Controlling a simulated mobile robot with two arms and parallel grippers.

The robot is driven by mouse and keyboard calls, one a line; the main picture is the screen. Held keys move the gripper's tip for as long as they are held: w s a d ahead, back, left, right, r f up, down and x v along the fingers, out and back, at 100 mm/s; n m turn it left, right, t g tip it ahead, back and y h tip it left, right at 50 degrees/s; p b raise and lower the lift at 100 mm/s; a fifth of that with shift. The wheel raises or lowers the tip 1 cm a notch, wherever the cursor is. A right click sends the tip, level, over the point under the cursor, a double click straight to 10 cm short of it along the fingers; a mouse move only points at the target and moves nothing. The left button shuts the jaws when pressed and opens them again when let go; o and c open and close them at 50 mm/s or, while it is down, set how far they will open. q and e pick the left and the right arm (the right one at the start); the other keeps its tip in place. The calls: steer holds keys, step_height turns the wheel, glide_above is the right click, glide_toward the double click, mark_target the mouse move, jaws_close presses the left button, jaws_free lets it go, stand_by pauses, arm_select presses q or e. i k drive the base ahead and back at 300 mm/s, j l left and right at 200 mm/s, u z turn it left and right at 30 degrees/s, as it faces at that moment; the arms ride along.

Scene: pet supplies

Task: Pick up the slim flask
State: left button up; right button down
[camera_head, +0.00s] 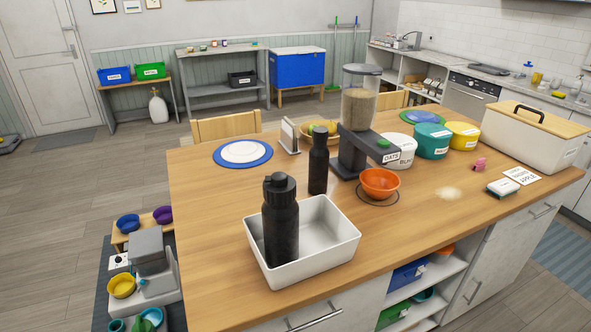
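Two dark bottles show in the head view. The slim flask (318,165) is the narrower black one, standing upright on the wooden island top just behind the white tray. A wider black bottle (281,222) with a bulky cap stands inside the white tray (330,258). The slim flask stands apart from the tray's back rim, to the left of the food dispenser. Neither of my grippers is in view.
The food dispenser (358,120) and an orange bowl (380,182) stand right of the flask. A napkin holder (289,137) is behind it. Tubs and a large bin (520,140) fill the right.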

mark_target(319, 154)
steer(key=i+l+u, duration=0.1)
steer(key=l+u, duration=0.2)
steer(key=i+l+u, duration=0.1)
steer(key=l+u, duration=0.45)
steer(key=i+l, duration=0.05)
steer(key=l, duration=0.05)
